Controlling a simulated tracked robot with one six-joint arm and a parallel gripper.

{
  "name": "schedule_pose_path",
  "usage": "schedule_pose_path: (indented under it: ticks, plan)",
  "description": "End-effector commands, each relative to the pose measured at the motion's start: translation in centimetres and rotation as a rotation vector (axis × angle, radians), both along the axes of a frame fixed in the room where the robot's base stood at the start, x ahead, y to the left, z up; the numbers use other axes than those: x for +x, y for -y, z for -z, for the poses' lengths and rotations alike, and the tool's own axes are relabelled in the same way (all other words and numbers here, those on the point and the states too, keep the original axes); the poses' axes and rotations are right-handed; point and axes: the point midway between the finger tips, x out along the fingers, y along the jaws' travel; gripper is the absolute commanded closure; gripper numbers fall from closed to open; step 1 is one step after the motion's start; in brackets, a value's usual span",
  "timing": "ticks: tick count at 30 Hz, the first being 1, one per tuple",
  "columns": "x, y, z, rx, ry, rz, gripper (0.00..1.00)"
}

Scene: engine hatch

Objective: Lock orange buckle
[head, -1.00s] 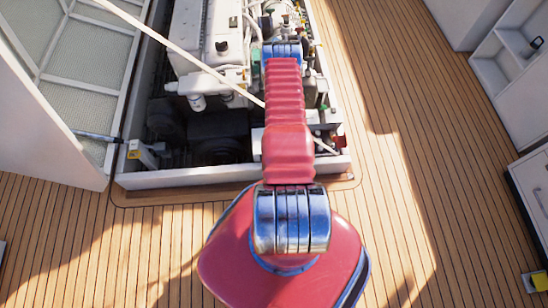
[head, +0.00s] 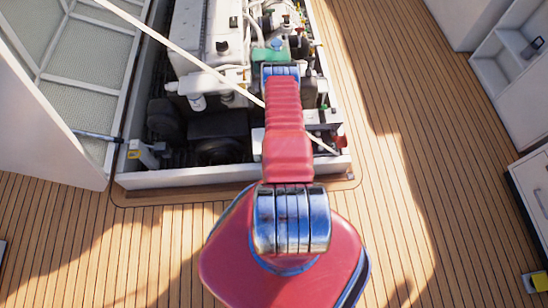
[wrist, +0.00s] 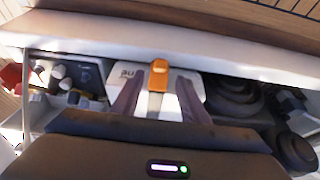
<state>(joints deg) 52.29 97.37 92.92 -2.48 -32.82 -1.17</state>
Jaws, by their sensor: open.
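The orange buckle (wrist: 158,75) shows in the wrist view at the inner side of the hatch's pale rim (wrist: 225,60). My gripper (wrist: 157,86) is open, with one dark finger on each side of the strap. The buckle appears in line with the gap between the fingertips; I cannot tell how far beyond them it is, and no contact shows. In the head view I cannot make out the buckle or my gripper's fingers, and my arm covers part of the hatch.
The white engine (head: 205,50) fills the back of the open hatch. A pale rope (head: 185,50) crosses above it. The raised hatch lid (head: 75,80) stands at left. A red part (head: 338,141) sits near the hatch's front right corner. The deck (head: 400,180) at right is clear.

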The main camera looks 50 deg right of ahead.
Motion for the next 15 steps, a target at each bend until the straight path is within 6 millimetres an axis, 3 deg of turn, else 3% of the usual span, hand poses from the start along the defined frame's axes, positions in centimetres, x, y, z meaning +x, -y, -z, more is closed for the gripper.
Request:
schedule_pose_path:
  ticks: [15]
  plan:
    - [1.3,1.5,5.0,0.001,-0.001,0.000,0.59]
